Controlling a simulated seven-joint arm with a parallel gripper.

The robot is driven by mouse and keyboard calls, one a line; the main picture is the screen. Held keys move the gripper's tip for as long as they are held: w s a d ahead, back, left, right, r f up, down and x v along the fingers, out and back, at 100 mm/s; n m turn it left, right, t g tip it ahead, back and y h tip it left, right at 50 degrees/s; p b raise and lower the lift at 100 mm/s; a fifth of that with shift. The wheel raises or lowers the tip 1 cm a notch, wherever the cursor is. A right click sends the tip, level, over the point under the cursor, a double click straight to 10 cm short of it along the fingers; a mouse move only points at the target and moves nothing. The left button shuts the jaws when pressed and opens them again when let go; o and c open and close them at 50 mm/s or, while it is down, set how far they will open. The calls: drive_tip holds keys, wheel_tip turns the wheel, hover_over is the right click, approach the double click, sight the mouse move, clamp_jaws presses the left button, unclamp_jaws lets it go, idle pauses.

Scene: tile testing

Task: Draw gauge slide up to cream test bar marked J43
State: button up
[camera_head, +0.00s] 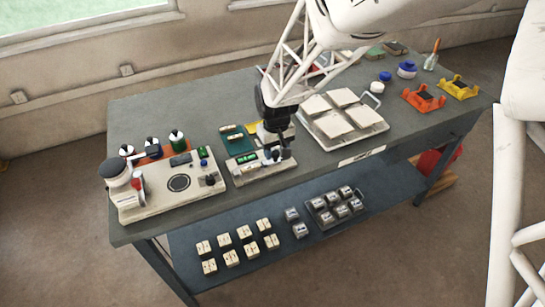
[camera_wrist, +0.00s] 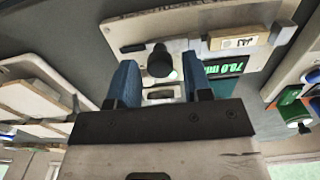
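The pale gauge (camera_head: 262,171) stands on the bench beneath my gripper (camera_head: 277,153). In the wrist view its plate (camera_wrist: 130,32) carries a green-lit display (camera_wrist: 228,65) reading about 78.0 mm, partly hidden by a finger. The slide's round black knob (camera_wrist: 160,62) lies between the blue fingers of my gripper (camera_wrist: 159,67). The fingers are open, with a gap on each side of the knob. The cream test bar (camera_wrist: 238,41) lies on the gauge to the right of the knob, near a pale end block (camera_wrist: 282,37). Its dark mark is too small to read surely. Contact between slide and bar is unclear.
A tray of pale tiles (camera_head: 365,125) stands to the right, and a green board (camera_head: 232,143) lies behind. The lower shelf (camera_head: 190,240) holds several small blocks.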

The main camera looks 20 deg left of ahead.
drive_tip(key=c, duration=0.6)
drive_tip(key=shift+s+a, duration=0.7)
idle(1.5)
drive_tip(key=o, duration=0.8)
drive_tip(key=shift+r, duration=0.2)
drive_tip(key=shift+r, duration=2.85)
